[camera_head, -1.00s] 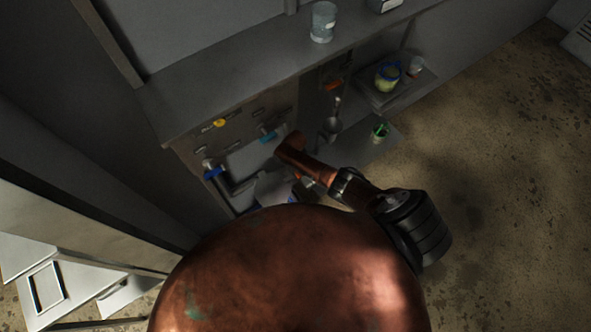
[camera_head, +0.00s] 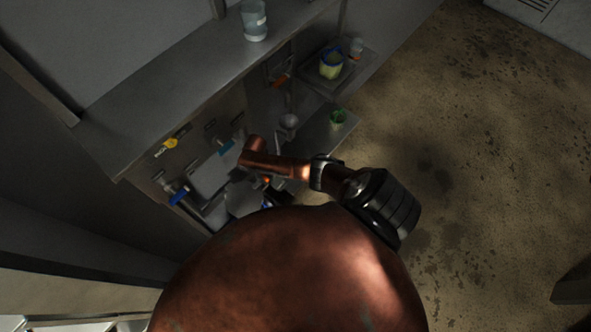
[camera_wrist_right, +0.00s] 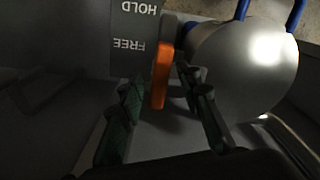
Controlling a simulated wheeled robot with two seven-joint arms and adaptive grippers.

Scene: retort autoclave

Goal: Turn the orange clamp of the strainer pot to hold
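In the right wrist view the orange clamp (camera_wrist_right: 161,66) stands upright beside a grey panel (camera_wrist_right: 133,35) marked HOLD and FREE, which reads upside down. The fingers of my right gripper (camera_wrist_right: 160,88) are apart, one on each side of the clamp, with visible gaps. A silver pot (camera_wrist_right: 245,65) with blue handles is just right of the clamp; I take it for the strainer pot. In the head view the pot (camera_head: 243,199) is partly hidden behind my copper arm, and the right fingertips are hard to make out. My left gripper is not in view.
In the head view a clear jar (camera_head: 254,20) stands on the upper shelf (camera_head: 160,92). Blue and yellow handles line the panel. The floor (camera_head: 450,130) at right is open.

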